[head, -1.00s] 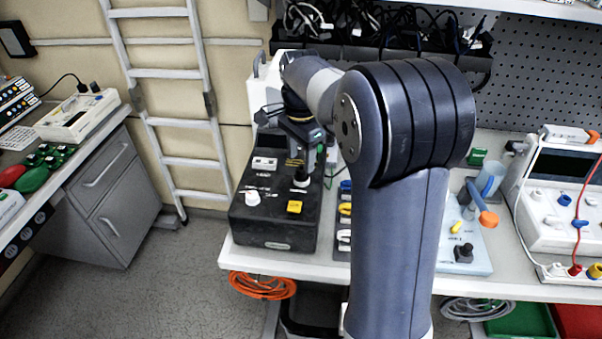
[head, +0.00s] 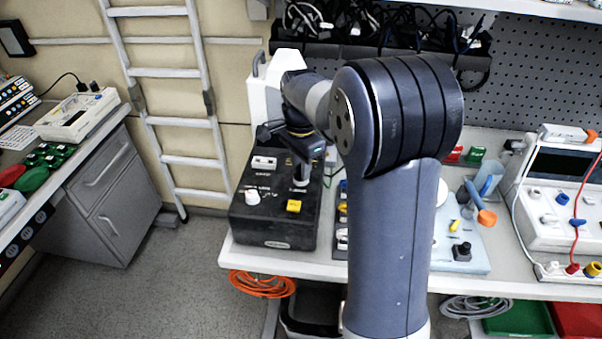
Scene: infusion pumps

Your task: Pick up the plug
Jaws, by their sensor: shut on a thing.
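A black box (head: 270,228) with controls on its top stands at the left end of the white bench. My gripper (head: 303,160) is over the right part of the box's top, pointing down. It is small in view and partly covered by my own wrist. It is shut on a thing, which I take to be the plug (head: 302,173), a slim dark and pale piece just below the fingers. I cannot tell whether the piece still touches the box top.
A white device (head: 262,95) stands behind. My arm hides the middle of the bench. A light-blue panel (head: 470,258) with an orange-ended tool (head: 487,217) lies right.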

